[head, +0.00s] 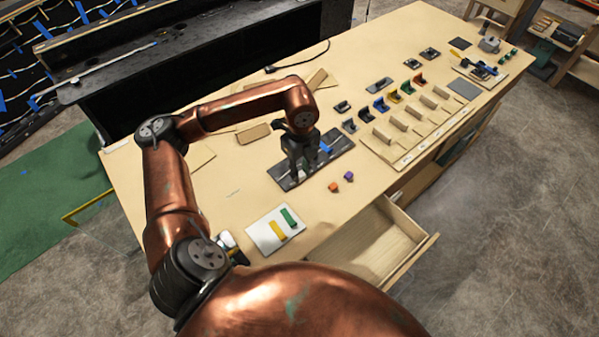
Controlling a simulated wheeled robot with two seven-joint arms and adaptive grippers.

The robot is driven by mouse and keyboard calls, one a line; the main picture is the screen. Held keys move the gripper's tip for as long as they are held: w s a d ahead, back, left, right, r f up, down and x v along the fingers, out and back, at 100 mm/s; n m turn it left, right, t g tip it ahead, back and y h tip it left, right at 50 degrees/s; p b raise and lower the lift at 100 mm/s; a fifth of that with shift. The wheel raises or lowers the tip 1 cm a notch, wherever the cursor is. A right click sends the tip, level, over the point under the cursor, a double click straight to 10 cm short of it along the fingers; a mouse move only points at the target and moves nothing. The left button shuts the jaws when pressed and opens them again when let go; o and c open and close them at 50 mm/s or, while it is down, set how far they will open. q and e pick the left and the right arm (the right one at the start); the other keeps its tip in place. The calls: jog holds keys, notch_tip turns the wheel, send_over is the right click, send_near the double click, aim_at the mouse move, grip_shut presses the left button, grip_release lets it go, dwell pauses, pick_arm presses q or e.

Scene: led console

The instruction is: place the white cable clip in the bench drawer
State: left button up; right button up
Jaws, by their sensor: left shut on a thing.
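The bench drawer (372,248) is pulled open at the bench's front edge, and the part of its inside that shows looks empty. My left gripper (303,176) points down over the dark grey mat (338,157) on the bench, behind and left of the drawer. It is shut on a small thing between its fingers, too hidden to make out. I cannot pick out the white cable clip with certainty. A small white thing (228,240) shows beside my left arm, partly covered by it. My right gripper is out of view.
Orange (333,187) and purple (349,176) blocks lie between mat and drawer. A white card (262,237) carries green and yellow pieces. A blue piece (325,147) lies on the mat. Several coloured clips and a slotted wooden board (400,150) fill the right side.

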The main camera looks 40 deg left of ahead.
pick_arm(q)
jog(key=shift+r, duration=0.25)
jog(key=shift+f, duration=0.1)
